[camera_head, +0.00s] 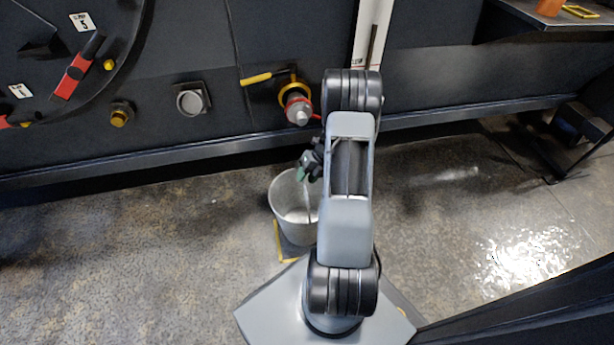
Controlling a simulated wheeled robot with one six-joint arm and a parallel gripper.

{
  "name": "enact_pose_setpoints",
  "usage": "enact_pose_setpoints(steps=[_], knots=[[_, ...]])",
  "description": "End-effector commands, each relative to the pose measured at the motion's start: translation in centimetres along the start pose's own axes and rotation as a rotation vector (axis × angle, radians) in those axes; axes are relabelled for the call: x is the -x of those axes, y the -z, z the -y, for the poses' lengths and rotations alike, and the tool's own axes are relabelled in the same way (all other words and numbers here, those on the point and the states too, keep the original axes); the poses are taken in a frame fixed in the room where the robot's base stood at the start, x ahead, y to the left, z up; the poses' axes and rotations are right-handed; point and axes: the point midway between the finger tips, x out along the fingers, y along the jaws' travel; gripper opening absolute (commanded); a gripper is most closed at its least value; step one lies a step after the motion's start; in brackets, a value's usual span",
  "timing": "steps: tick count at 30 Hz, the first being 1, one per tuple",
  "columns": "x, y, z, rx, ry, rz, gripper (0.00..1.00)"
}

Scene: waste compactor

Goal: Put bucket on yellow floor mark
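A light grey metal bucket (284,205) stands upright, open top up, below the machine front and left of my arm. Its right side is partly hidden by my arm. A yellow floor mark (279,243) shows at the bucket's lower left, with a dark patch inside it. The rest of the mark is hidden behind the bucket and my arm. The bucket overlaps the mark in the picture; I cannot tell whether its base touches the floor. My gripper (303,173) is at the bucket's upper rim, with a green fingertip showing. Whether it grips the rim is unclear.
The dark machine front carries a valve (296,106) with a yellow handle above the bucket, and a red lever (77,68) at the left. A shelf (545,25) juts out at upper right. The floor (140,260) is clear at the left.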

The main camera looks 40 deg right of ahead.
Motion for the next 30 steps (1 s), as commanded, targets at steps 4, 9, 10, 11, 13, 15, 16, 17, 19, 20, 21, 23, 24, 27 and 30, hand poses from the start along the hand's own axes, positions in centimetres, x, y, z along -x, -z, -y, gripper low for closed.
enact_pose_setpoints(steps=[4, 9, 10, 11, 13, 15, 16, 17, 19, 20, 21, 23, 24, 27, 30], knots=[[0.3, 0.0, 0.0, 0.000, 0.000, 0.001, 0.37], [2.4, -0.1, -0.2, 0.000, 0.000, 0.003, 0.37], [3.0, -0.1, -0.2, 0.000, 0.000, 0.004, 0.37], [3.7, -0.1, -0.2, 0.000, 0.000, 0.004, 0.37], [5.3, -0.1, -0.3, 0.001, 0.000, 0.004, 0.37], [6.1, -0.1, 1.0, -0.004, -0.002, 0.003, 0.37], [6.4, -0.1, 1.6, -0.005, -0.002, 0.001, 0.37], [6.8, -0.2, 2.3, -0.005, -0.001, 0.003, 0.37], [7.5, -0.2, 3.7, -0.004, -0.002, 0.002, 0.37], [7.8, -0.3, 4.2, -0.003, -0.001, 0.002, 0.37], [8.2, -0.3, 5.0, -0.004, -0.002, 0.002, 0.37], [8.8, -0.4, 6.0, -0.003, -0.002, 0.001, 0.37], [9.2, -0.4, 6.7, -0.003, -0.001, 0.002, 0.37], [9.9, -0.4, 8.0, -0.002, -0.002, 0.001, 0.37], [10.4, -0.6, 9.0, -0.001, -0.002, 0.001, 0.37]])
